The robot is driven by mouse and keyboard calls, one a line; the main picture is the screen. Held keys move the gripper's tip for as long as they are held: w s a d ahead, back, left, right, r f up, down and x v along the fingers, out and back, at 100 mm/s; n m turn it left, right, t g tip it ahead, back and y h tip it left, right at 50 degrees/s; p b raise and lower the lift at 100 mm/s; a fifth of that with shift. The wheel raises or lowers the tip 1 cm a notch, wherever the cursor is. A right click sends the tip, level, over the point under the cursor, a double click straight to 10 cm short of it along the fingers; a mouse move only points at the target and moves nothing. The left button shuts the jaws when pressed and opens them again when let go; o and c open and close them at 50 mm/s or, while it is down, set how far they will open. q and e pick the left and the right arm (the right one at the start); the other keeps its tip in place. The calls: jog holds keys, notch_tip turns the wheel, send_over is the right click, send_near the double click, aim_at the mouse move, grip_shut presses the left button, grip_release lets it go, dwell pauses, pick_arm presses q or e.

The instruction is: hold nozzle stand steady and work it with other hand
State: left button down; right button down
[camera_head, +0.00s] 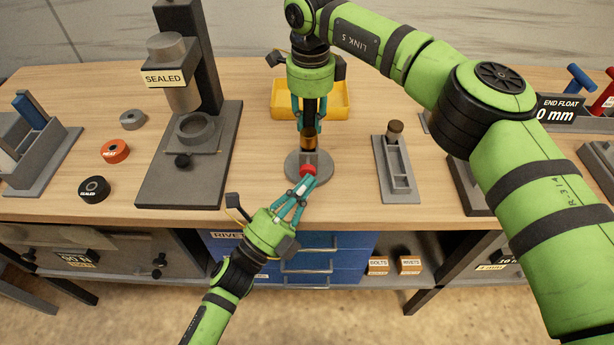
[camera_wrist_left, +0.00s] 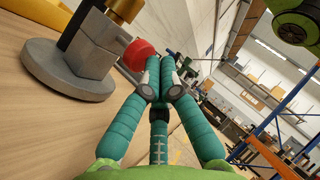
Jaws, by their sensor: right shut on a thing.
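The nozzle stand has a round grey base (camera_head: 293,163), a grey block, a brass part (camera_head: 308,139) on top and a red knob (camera_head: 308,170) at its front. The left wrist view shows its base (camera_wrist_left: 45,70), brass part (camera_wrist_left: 126,9) and red knob (camera_wrist_left: 138,53) up close. My right gripper (camera_head: 309,124) comes down from above and is shut on the upper part of the stand; its fingers partly hide that part. My left gripper (camera_head: 306,184) is at the red knob, with its fingertips (camera_wrist_left: 161,82) drawn together. Whether they touch the knob is unclear.
A yellow bin (camera_head: 337,101) stands behind the stand. A press marked SEALED (camera_head: 190,190) is to the left, with several rings near it. A grey holder (camera_head: 402,194) is to the right, partly near my right arm. Blue drawers (camera_head: 340,266) are below the bench edge.

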pick_arm(q)
jog(key=shift+w+a+f, duration=0.2)
jog(key=shift+f, duration=0.15)
jog(key=shift+s+f+y, duration=0.3)
jog(key=shift+s+f, duration=0.1)
jog(key=shift+f, duration=0.3)
pick_arm(e)
jog(key=shift+w+d+f, duration=0.1)
jog(key=shift+w+f, duration=0.15)
jog(key=shift+w, duration=0.1)
pick_arm(q)
jog(key=shift+s, duration=0.2)
pick_arm(e)
jog(key=shift+s+r, duration=0.1)
jog(key=shift+s, duration=0.05)
pick_arm(q)
jog(key=shift+s, duration=0.3)
pick_arm(e)
jog(key=shift+w+f, duration=0.2)
jog(key=shift+w, duration=0.1)
pick_arm(q)
jog(key=shift+s, duration=0.4)
pick_arm(e)
jog(key=shift+w, duration=0.1)
pick_arm(q)
jog(key=s, duration=0.3)
jog(key=shift+s+r, duration=0.1)
jog(key=shift+r, duration=0.15)
